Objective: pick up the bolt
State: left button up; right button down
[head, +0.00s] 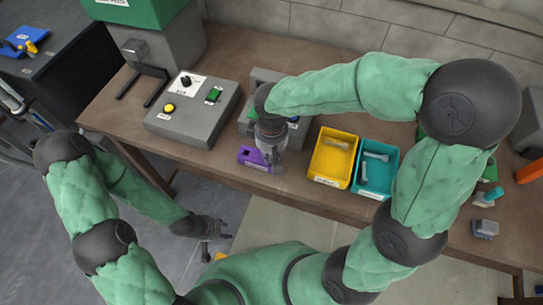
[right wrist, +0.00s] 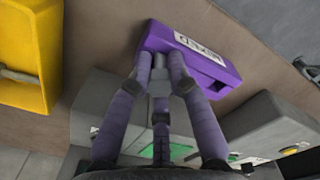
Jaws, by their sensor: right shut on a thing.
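My right gripper (head: 272,160) is over the bench beside the purple block (head: 247,155), which has a white label. In the right wrist view, its two fingers (right wrist: 160,62) are shut on a small grey bolt (right wrist: 158,82). The fingertips and the bolt are close against the purple block (right wrist: 205,55); I cannot tell whether they touch it. The bolt is mostly hidden in the head view. Other grey bolts lie in the yellow bin (head: 319,177) and the teal bin (head: 364,190). My left gripper (head: 219,246) hangs low in front of the bench, its fingers apart and empty.
A grey control box (head: 160,125) with a yellow button and a green switch stands left of the purple block. Another grey box (head: 247,115) stands behind my right gripper. Small blocks (head: 484,229) lie at the right. The bench front (head: 290,194) is clear below the bins.

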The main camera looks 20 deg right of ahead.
jog(key=shift+r+p, duration=0.4)
jog(key=shift+r, duration=0.2)
notch_tip(320, 180, up, 2)
jog(key=shift+r+p, duration=0.2)
jog(key=shift+p, duration=0.5)
jog(key=s+a+r+p, duration=0.4)
jog(key=s+r, duration=0.5)
jog(key=s, duration=0.3)
jog(key=shift+s+a+r, duration=0.2)
jog(key=shift+s+a, duration=0.2)
jog(key=shift+a, duration=0.4)
jog(key=shift+p, duration=0.45)
jog(key=shift+r, duration=0.1)
notch_tip(320, 180, up, 6)
jog(key=p, duration=0.5)
jog(key=shift+p, duration=0.4)
